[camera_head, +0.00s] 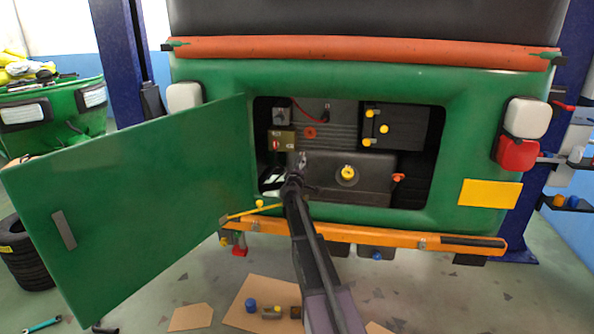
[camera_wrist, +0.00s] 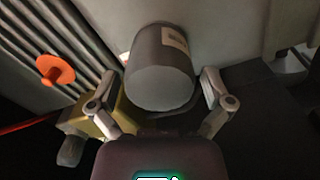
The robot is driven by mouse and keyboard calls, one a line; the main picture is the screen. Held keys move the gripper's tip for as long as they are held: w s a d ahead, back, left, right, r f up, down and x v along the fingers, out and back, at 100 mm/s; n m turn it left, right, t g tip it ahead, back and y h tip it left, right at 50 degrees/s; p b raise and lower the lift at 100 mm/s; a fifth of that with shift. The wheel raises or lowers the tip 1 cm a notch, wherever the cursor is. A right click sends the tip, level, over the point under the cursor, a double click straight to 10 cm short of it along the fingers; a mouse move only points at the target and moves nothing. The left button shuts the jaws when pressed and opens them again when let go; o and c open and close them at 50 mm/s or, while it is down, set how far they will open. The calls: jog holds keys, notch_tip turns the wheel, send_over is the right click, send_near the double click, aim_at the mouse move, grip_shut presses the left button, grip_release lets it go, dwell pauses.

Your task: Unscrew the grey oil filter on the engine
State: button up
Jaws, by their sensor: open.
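The grey oil filter (camera_wrist: 160,82) is a cylinder with a pale label on its side. It fills the upper middle of the wrist view, its rounded end toward me. My gripper (camera_wrist: 160,76) is open, with one finger on each side of the filter. A gap seems to show at each finger, but I cannot tell how deep the fingers reach along it. In the head view my gripper (camera_head: 302,163) is inside the engine bay (camera_head: 385,180), left of the yellow cap (camera_head: 347,175). My arm and gripper hide most or all of the filter there.
An orange knob (camera_wrist: 55,70) and a yellowish box (camera_wrist: 118,112) lie left of the filter in the wrist view. The green hatch door (camera_head: 130,200) stands open on the left. An orange bumper bar (camera_head: 370,234) runs below the bay.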

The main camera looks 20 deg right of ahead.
jog(key=shift+m, duration=0.9)
